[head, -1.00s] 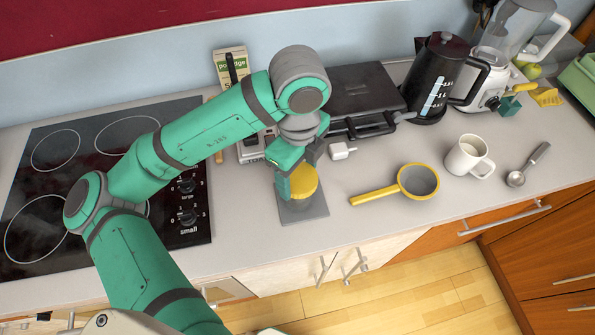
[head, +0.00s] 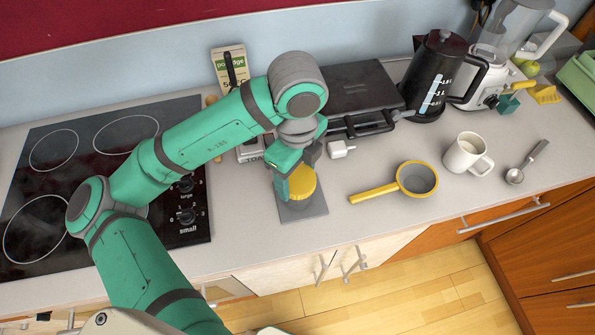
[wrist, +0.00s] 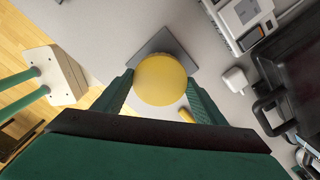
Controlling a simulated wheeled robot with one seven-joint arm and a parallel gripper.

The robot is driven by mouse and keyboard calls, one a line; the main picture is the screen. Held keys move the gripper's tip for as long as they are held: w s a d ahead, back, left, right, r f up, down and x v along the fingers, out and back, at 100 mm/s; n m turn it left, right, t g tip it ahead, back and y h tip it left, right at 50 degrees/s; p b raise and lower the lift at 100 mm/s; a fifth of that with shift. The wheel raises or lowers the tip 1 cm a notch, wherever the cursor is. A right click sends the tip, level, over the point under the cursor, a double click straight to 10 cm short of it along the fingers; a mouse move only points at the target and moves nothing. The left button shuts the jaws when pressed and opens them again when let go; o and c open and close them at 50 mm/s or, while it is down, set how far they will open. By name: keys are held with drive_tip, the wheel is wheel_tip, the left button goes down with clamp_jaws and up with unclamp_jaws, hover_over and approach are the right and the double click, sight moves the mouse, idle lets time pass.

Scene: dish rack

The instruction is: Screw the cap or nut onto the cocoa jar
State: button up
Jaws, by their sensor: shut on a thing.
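A round yellow cap (head: 302,180) shows below my gripper in the head view, over a dark grey square mat (head: 312,210) on the counter. In the wrist view the yellow cap (wrist: 161,80) sits between the two green fingers of my gripper (wrist: 160,92), which is shut on it. The grey mat (wrist: 150,50) shows past the cap there. The cocoa jar under the cap is mostly hidden by the cap and my gripper, so I cannot tell how the cap sits on it.
A yellow-handled pan (head: 417,179), a white mug (head: 466,155) and a measuring spoon (head: 527,162) lie to the right. A black grill (head: 362,88) and kettle (head: 440,75) stand behind. A hob (head: 75,185) is at the left.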

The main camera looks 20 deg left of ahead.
drive_tip(key=shift+f, duration=0.5)
idle(0.4)
drive_tip(key=m, duration=0.4)
drive_tip(key=shift+m, duration=0.3)
drive_tip(key=shift+s+m, duration=0.1)
drive_tip(key=shift+m, duration=2.2)
